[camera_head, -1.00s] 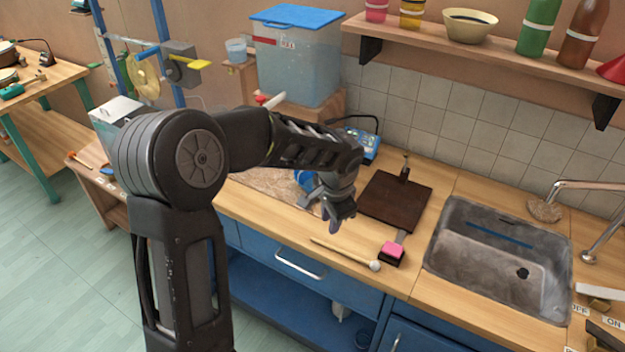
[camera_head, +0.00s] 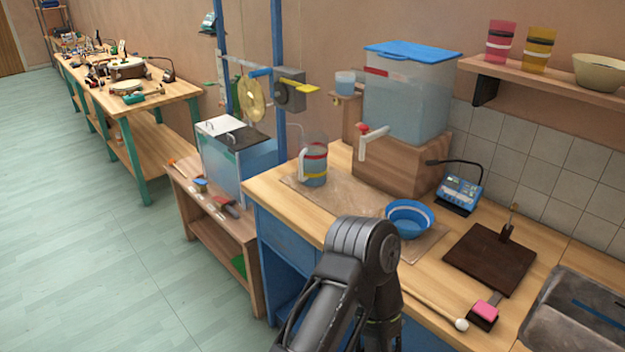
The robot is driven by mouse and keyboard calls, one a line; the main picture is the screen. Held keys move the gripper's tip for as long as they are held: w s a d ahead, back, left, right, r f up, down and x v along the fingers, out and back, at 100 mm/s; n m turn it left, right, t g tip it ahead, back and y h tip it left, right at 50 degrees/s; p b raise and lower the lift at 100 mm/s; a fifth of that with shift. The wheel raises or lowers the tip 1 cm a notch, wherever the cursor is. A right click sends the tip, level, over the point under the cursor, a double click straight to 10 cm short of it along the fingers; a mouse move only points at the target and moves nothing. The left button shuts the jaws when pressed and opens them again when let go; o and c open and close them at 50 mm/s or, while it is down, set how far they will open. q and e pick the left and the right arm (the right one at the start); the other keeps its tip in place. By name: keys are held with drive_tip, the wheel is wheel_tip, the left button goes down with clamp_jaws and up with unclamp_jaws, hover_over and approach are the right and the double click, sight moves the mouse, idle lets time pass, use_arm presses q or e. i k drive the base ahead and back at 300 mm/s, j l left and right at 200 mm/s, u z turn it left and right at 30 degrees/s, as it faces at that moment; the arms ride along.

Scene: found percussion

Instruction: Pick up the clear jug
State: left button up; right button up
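The clear jug (camera_head: 314,165) stands upright on a mat at the left end of the wooden counter. It has a pale handle on its left side and a red band and a yellow band around it. One of my arms rises from the bottom centre in front of the counter, its elbow below and right of the jug and apart from it. Its gripper is hidden or out of the picture. My other gripper is not in view. Nothing touches the jug.
A blue bowl (camera_head: 409,217) sits right of the jug. A lidded water tank (camera_head: 408,95) with a tap stands on a wooden block (camera_head: 405,165) behind. A blue device (camera_head: 460,192), a dark board (camera_head: 490,258) and a mallet (camera_head: 440,311) lie farther right. A glass-sided tank (camera_head: 235,165) stands left.

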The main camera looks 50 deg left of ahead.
sight(314, 146)
drive_tip(key=i, duration=0.45)
drive_tip(key=u, duration=1.9)
drive_tip(key=i+l, duration=0.05)
